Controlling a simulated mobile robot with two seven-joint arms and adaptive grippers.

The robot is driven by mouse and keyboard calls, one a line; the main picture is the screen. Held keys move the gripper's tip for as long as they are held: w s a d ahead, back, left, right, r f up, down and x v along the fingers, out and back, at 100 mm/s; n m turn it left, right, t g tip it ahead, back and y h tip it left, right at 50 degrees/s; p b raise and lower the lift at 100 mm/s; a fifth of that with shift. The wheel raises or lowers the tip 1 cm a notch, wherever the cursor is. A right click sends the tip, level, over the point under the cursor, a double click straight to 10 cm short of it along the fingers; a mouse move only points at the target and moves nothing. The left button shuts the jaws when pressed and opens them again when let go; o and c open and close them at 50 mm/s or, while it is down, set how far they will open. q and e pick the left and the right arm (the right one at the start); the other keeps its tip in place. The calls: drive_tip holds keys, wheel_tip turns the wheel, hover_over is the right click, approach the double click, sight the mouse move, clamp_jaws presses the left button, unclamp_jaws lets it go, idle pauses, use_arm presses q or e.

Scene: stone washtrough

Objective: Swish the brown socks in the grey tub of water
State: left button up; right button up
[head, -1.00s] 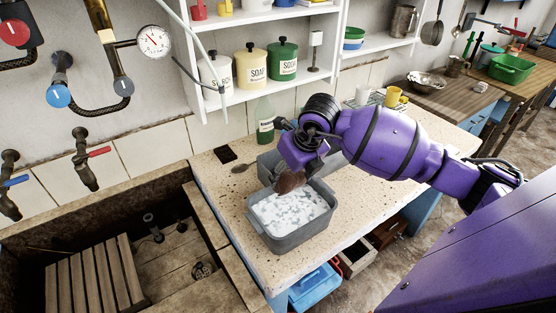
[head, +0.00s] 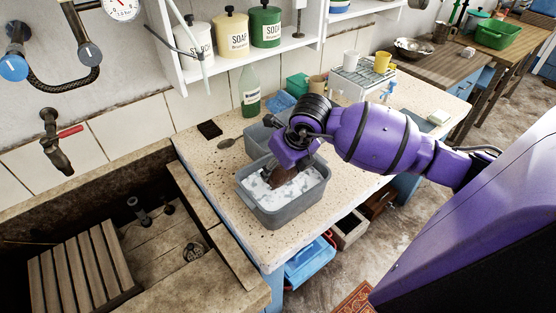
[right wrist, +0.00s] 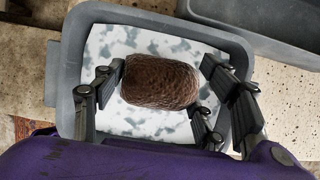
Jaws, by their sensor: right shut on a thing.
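The grey tub (head: 285,216) stands on the speckled counter, filled with white, foamy water (head: 308,184). My right gripper (head: 283,172) reaches down into the back part of the tub. It is shut on the brown socks (head: 279,178), a dark brown bundle at the water. In the right wrist view the socks (right wrist: 160,82) sit between the fingers, over the patchy white water (right wrist: 150,128) and inside the tub's rim (right wrist: 68,75). How deep the socks are in the water is hard to tell. My left gripper is not in view.
A second grey tub (head: 257,140) stands close behind the first. A spoon (head: 228,142), a dark square (head: 209,129) and a green bottle (head: 250,92) are near the wall. The stone trough (head: 190,205) lies left. Bare counter (head: 345,185) is right of the tub.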

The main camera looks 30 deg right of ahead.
sight(280, 177)
wheel_tip(280, 177, down, 2)
drive_tip(key=shift+s+f+b, duration=0.1)
drive_tip(key=shift+f+b, duration=0.05)
drive_tip(key=shift+b, duration=0.2)
drive_tip(key=shift+f+b, duration=0.4)
drive_tip(key=shift+f, duration=0.4)
drive_tip(key=shift+f+b, duration=0.35)
drive_tip(key=shift+f, duration=0.6)
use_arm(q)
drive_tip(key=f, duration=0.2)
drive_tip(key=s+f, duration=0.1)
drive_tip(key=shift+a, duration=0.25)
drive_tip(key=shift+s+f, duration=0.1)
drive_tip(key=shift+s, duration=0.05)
